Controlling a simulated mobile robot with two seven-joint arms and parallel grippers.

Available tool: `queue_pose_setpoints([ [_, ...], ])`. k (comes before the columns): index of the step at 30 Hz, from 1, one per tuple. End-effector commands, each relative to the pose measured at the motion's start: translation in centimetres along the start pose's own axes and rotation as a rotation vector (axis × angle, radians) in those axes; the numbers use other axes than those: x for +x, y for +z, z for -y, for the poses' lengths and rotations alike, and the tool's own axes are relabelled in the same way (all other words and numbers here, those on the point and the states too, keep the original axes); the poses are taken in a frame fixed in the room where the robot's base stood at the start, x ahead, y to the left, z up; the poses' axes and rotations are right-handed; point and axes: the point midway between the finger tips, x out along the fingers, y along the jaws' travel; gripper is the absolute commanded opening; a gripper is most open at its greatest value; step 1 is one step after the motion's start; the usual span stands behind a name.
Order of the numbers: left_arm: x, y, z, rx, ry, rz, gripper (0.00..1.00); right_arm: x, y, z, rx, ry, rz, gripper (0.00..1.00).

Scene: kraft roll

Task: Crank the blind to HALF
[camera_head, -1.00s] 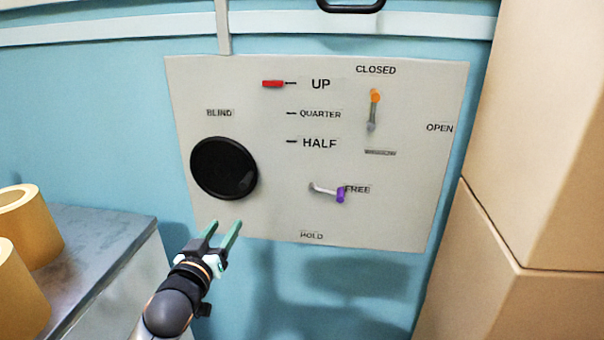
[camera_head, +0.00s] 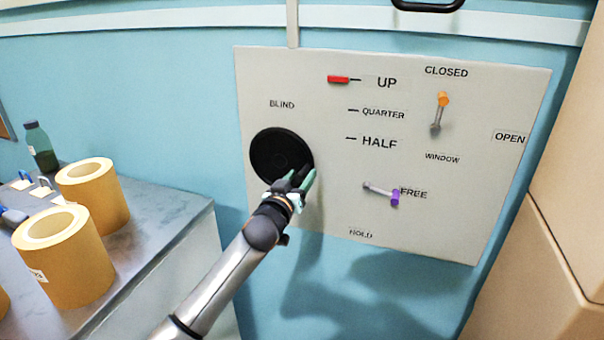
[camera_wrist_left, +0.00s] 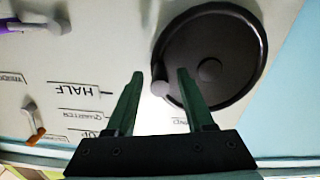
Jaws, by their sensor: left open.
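The black round blind crank wheel (camera_head: 278,152) is on the left of the grey panel (camera_head: 400,215). It also shows in the left wrist view (camera_wrist_left: 228,45), with a hub and a knob (camera_wrist_left: 160,90) near its rim. My left gripper (camera_head: 298,180) is open at the wheel's lower right edge in the head view. In the wrist view its fingers (camera_wrist_left: 160,78) point at the rim, with the knob between them in the picture; contact cannot be told. The red blind marker (camera_head: 338,79) is at UP. The HALF mark (camera_head: 379,142) is lower. My right gripper is out of view.
The purple-tipped lever (camera_head: 394,196) points to FREE, above HOLD. The orange-tipped window lever (camera_head: 442,101) points up toward CLOSED. Kraft rolls (camera_head: 95,190) and a bottle (camera_head: 40,146) stand on the bench at left. Boxes (camera_head: 565,140) stand at right.

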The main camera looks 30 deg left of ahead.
Motion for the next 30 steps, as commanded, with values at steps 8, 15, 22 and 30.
queue_pose_setpoints([
  [8, 1.32, -0.03, 0.00, 0.001, 0.000, 0.000, 0.53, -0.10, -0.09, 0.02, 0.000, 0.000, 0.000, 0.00],
  [15, 1.33, -0.01, 0.00, 0.001, 0.000, 0.000, 0.53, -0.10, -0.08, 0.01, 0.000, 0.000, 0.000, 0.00],
  [22, 1.31, -0.01, 0.00, 0.001, 0.000, 0.000, 0.27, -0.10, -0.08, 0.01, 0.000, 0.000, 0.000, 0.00],
  [30, 1.30, -0.01, 0.00, 0.001, 0.000, 0.000, 0.00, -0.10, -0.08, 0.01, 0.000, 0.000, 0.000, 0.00],
])
